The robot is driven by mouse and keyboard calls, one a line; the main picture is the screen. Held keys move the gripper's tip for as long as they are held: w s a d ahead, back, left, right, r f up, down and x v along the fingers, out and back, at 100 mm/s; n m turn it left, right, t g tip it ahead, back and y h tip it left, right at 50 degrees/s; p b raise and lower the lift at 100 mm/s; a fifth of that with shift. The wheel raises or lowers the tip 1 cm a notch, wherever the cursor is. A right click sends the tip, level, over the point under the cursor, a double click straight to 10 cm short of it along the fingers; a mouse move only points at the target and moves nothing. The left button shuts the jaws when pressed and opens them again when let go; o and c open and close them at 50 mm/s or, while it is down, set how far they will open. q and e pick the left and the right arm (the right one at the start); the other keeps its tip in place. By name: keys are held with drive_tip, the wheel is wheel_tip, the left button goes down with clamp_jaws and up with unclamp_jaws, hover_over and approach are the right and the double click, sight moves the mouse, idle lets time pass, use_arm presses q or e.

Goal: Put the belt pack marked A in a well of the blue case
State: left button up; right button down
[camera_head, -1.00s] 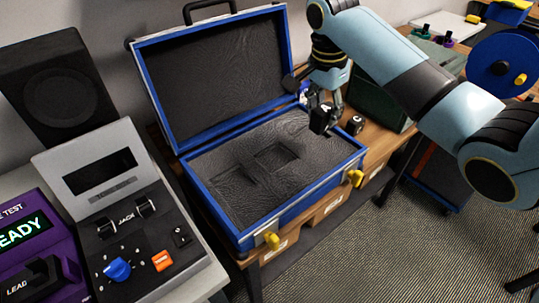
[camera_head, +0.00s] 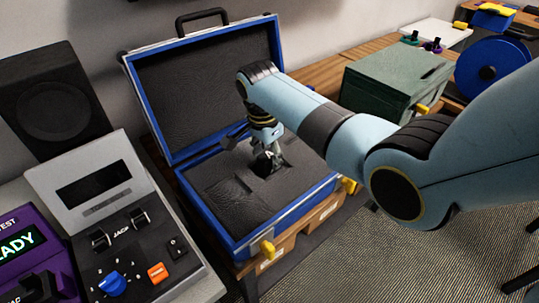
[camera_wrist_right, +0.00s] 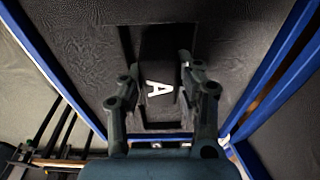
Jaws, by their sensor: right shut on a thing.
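The belt pack marked A (camera_wrist_right: 158,70) is a small black box with a white letter A. It also shows in the head view (camera_head: 267,158), mostly behind the fingers. My right gripper (camera_head: 268,157) is shut on it, with one finger on each side in the right wrist view (camera_wrist_right: 158,85). The pack is at a rectangular well in the black foam of the open blue case (camera_head: 222,258). I cannot tell how deep it sits. A second well (camera_head: 230,196) to the left looks empty. My left gripper is not in view.
The case lid stands open behind my right arm. A grey device with knobs (camera_head: 120,225) and a purple tester (camera_head: 30,245) stand at the left, near a black speaker (camera_head: 50,105). A green box (camera_head: 395,80) and a blue reel (camera_head: 490,68) are at the right.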

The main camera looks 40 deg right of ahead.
sight(265, 157)
drive_tip(key=shift+f, duration=0.15)
drive_tip(key=c, duration=0.9)
unclamp_jaws()
drive_tip(key=r, duration=0.4)
drive_tip(key=a+r, duration=0.1)
drive_tip(key=r, duration=0.7)
drive_tip(key=shift+s+a+r, duration=0.1)
drive_tip(key=shift+a+r, duration=0.1)
drive_tip(key=shift+a, duration=0.05)
